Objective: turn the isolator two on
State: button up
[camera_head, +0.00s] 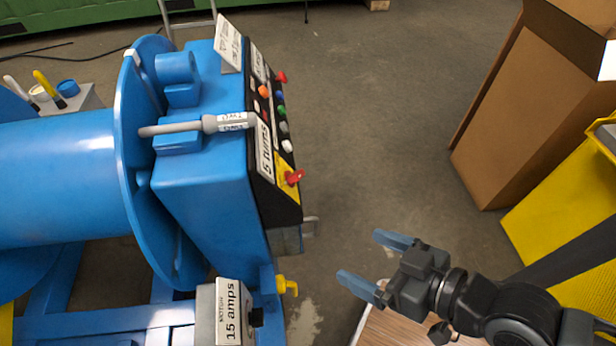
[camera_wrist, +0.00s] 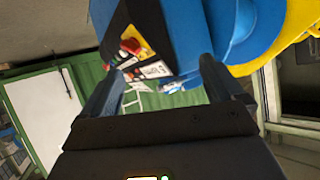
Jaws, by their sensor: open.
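The black control panel (camera_head: 262,130) is on the right end of a blue drum machine (camera_head: 200,190). A red rotary switch (camera_head: 294,177) on a yellow plate is near the panel's lower end. It also shows in the wrist view (camera_wrist: 131,46), beyond the fingers. Another red knob (camera_head: 282,77) is at the panel's upper end. I cannot read which one is isolator two, nor tell their on or off positions. My gripper (camera_head: 360,256) is open and empty, to the right of and below the panel, apart from it. Its fingers (camera_wrist: 160,68) frame part of the machine in the wrist view.
Several coloured buttons (camera_head: 281,111) line the panel between the red knobs. A yellow handle (camera_head: 287,286) sticks out below, near a "15 amps" sign (camera_head: 233,312). A cardboard box (camera_head: 525,105) and a yellow bin (camera_head: 560,215) stand at right. Floor (camera_head: 390,130) between is clear.

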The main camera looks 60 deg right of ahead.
jog(key=w+d+f+m+g+b, duration=0.1)
jog(key=w+f, duration=0.1)
jog(key=f, duration=0.3)
jog(key=w+d+f+m+g+b, duration=0.1)
jog(key=w+d+f+m+b, duration=0.1)
jog(key=f, duration=0.3)
jog(key=n+t+y+b, duration=0.2)
jog(key=t+y+b, duration=0.4)
jog(key=t+y, duration=0.1)
send_near(301, 174)
jog(key=x, duration=0.8)
jog(key=shift+w+d+f, duration=0.1)
jog(key=shift+w+f, duration=0.05)
jog(key=shift+c, duration=0.3)
jog(key=c, duration=1)
jog(key=shift+m, duration=0.3)
